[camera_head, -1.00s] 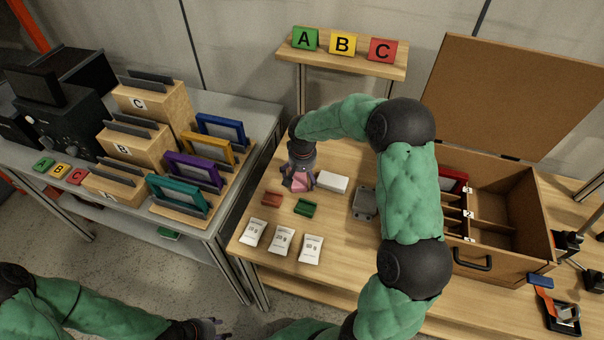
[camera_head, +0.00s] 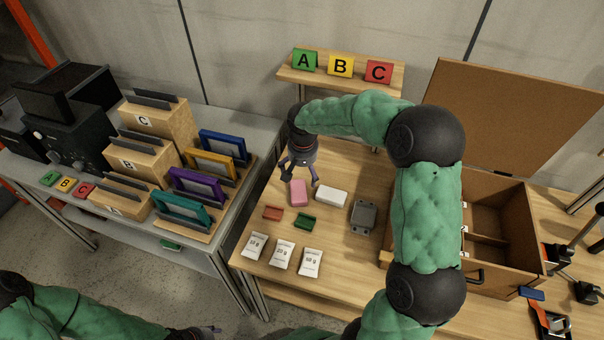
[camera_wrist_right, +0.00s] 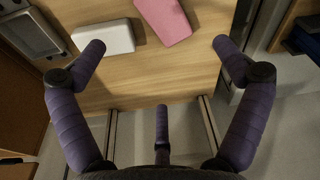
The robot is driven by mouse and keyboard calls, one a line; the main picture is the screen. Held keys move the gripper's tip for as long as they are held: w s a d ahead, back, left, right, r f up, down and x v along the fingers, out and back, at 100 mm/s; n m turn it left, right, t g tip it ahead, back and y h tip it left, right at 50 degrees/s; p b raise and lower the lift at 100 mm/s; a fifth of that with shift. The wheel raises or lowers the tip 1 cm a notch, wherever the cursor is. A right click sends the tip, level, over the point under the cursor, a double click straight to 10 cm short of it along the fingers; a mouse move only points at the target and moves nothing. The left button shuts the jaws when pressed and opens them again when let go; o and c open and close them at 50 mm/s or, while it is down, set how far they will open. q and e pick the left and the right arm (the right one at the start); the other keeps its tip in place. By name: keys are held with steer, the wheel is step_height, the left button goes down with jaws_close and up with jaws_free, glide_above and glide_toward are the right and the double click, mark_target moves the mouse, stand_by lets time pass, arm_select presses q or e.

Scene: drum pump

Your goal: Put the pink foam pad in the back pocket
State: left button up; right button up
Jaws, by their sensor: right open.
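The pink foam pad (camera_head: 298,193) lies flat on the wooden table, left of a white block (camera_head: 331,196). In the right wrist view the pink pad (camera_wrist_right: 163,20) shows at the top, beyond the fingertips. My right gripper (camera_head: 299,177) is open and empty, just behind the pad and apart from it. Its spread fingers (camera_wrist_right: 150,45) also show in the right wrist view. My left gripper (camera_head: 207,331) is only partly in view at the bottom edge. The open wooden case (camera_head: 507,272) stands at the right; my right arm hides part of its compartments.
A grey box (camera_head: 363,216), a red block (camera_head: 272,213), a green block (camera_head: 306,221) and white packets (camera_head: 282,255) lie near the pad. A side table (camera_head: 262,118) with framed panels stands left. The A, B, C sign shelf (camera_head: 350,80) is behind.

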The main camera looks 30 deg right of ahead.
steer(key=m+g+p, duration=0.2)
steer(key=m+p, duration=0.4)
steer(key=m, duration=3)
glide_above(295, 189)
steer(key=shift+y, duration=0.4)
steer(key=f, duration=0.7)
steer(key=shift+w+d+f, duration=0.1)
steer(key=shift+w+f, duration=0.1)
steer(key=shift+w, duration=0.1)
steer(key=f, duration=0.1)
steer(key=f+b, duration=0.1)
steer(key=f, duration=0.1)
steer(key=f+b, duration=0.1)
steer(key=f, duration=0.1)
steer(key=shift+s, duration=0.25)
steer(key=c, duration=0.9)
